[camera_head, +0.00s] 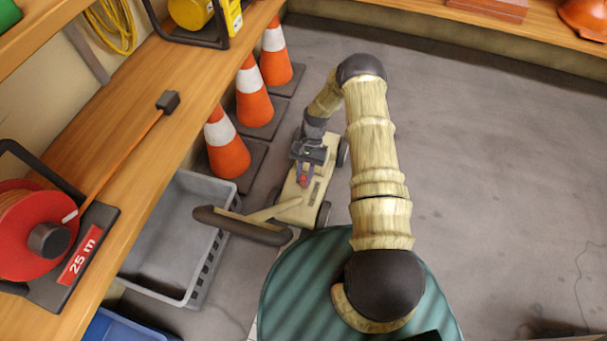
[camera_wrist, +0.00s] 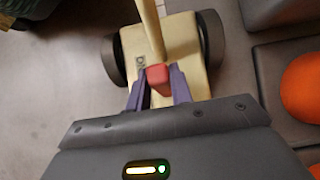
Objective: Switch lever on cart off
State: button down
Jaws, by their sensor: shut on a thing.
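The cart (camera_head: 294,211) is a cream wheeled body on the floor with a dark push handle (camera_head: 243,226) that extends toward the grey bin. The cart body also shows in the wrist view (camera_wrist: 183,35), with a dark wheel on each side. The lever has a red tip (camera_wrist: 158,78); its red also shows small in the head view (camera_head: 303,181). My gripper (camera_wrist: 160,92) has its purple fingers shut on the red lever, one on each side. In the head view my gripper (camera_head: 304,173) reaches down over the cart from above. The lever's base is hidden.
Orange and white cones (camera_head: 228,150) on dark bases stand left of the cart. A grey bin (camera_head: 187,296) sits below them beside the wooden shelf (camera_head: 122,115), which holds a red cable reel (camera_head: 22,225). The floor right of my arm is mostly clear.

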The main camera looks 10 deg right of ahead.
jog(key=shift+a+f, duration=0.1)
jog(key=shift+a, duration=0.1)
jog(key=c, duration=1.4)
grip_release()
jog(key=shift+o, duration=0.8)
jog(key=shift+s+d, duration=0.1)
jog(key=shift+d, duration=0.15)
jog(key=p+v, duration=0.6)
jog(key=v, duration=1.1)
jog(key=shift+r, duration=0.25)
jog(key=shift+d, duration=0.1)
jog(key=shift+c, duration=0.4)
